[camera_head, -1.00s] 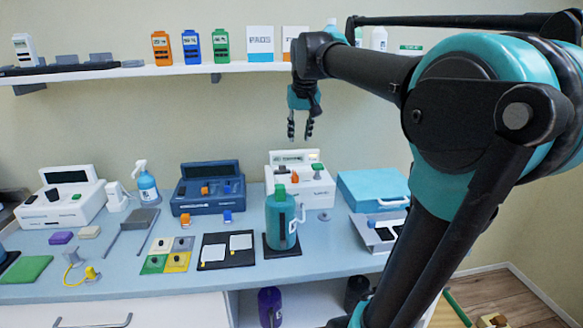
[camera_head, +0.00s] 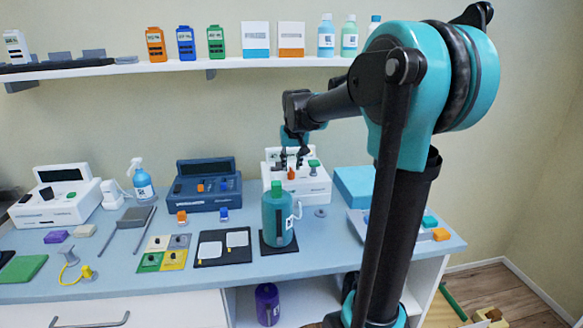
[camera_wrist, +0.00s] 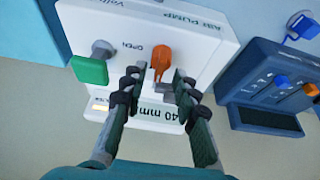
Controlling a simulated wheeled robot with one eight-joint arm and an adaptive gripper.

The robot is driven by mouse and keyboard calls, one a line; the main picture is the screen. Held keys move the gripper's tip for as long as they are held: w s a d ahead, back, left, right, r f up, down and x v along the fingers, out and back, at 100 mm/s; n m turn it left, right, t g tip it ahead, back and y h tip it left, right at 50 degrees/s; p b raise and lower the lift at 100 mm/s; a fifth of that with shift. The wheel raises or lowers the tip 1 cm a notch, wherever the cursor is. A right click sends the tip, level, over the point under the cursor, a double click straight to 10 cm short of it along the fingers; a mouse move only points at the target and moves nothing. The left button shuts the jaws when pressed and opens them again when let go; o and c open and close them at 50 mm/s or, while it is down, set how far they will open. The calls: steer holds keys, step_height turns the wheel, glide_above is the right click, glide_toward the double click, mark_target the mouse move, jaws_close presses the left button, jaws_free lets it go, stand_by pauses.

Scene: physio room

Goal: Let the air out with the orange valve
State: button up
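The white air pump (camera_head: 318,193) stands at the back of the bench. In the wrist view its face (camera_wrist: 205,55) reads "AIR PUMP", with "OPEN" beside the orange valve (camera_wrist: 161,56). The valve also shows in the head view (camera_head: 291,173). My gripper (camera_wrist: 160,74) is open, its fingertips on either side of the valve's lower part. Whether they touch it I cannot tell. In the head view my gripper (camera_head: 291,160) is just above the pump top. A green knob (camera_wrist: 90,69) sits beside the valve. The display (camera_wrist: 155,114), partly hidden by my fingers, reads "40 mm".
A dark blue unit (camera_head: 206,186) with its own orange and blue controls stands left of the pump. A teal bottle (camera_head: 277,222) stands in front of the pump. A light blue box (camera_head: 354,186) is to the right. A shelf (camera_head: 250,65) runs above.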

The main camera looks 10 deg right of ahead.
steer(key=shift+x, duration=0.8)
steer(key=shift+c, duration=0.2)
jaws_close()
